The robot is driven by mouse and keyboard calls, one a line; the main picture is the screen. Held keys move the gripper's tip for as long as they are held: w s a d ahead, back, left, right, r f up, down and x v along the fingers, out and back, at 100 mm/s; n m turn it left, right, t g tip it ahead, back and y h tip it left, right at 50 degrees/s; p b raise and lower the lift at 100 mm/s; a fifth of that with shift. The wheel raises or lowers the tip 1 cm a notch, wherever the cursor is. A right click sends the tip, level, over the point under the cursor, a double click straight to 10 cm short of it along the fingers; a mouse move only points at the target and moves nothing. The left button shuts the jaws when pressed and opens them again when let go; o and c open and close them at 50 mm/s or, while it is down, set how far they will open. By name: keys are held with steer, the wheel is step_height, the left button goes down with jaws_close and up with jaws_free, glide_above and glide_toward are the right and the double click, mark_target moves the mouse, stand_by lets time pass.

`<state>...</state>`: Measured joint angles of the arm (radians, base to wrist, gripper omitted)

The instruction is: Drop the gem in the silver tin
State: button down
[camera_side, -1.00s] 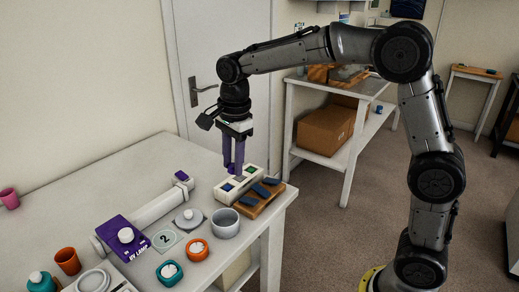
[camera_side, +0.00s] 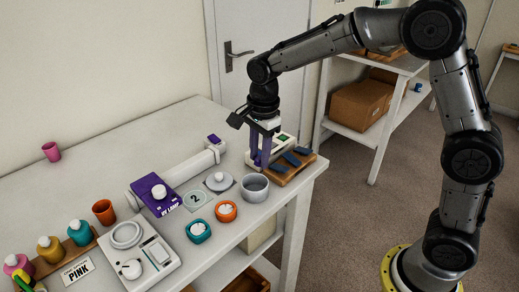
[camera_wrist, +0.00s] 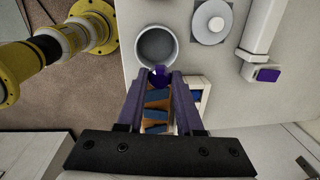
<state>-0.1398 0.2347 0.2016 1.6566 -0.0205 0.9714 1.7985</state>
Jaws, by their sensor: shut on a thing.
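My gripper (camera_side: 261,164) has purple fingers and is shut on a small purple gem. The gem (camera_wrist: 159,71) shows between the fingertips in the wrist view; in the side view it is hard to tell from the fingers. The silver tin (camera_side: 256,194) is a round, open grey cup near the table's front edge. In the side view my fingertips are just behind and above it. In the wrist view the tin (camera_wrist: 140,57) is just beyond the fingertips, with the gem overlapping its near rim. The tin looks empty.
A white compartment box (camera_side: 291,134) with a green piece and a wooden rack (camera_side: 308,161) with blue pieces stand close behind my gripper. A lid-like disc (camera_side: 219,182), orange dial (camera_side: 227,211) and purple UV lamp (camera_side: 155,193) lie left of the tin.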

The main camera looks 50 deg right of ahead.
steer(key=shift+c, duration=2.4)
jaws_free()
step_height(320, 180, up, 14)
steer(key=s, duration=0.1)
steer(key=shift+f, duration=0.1)
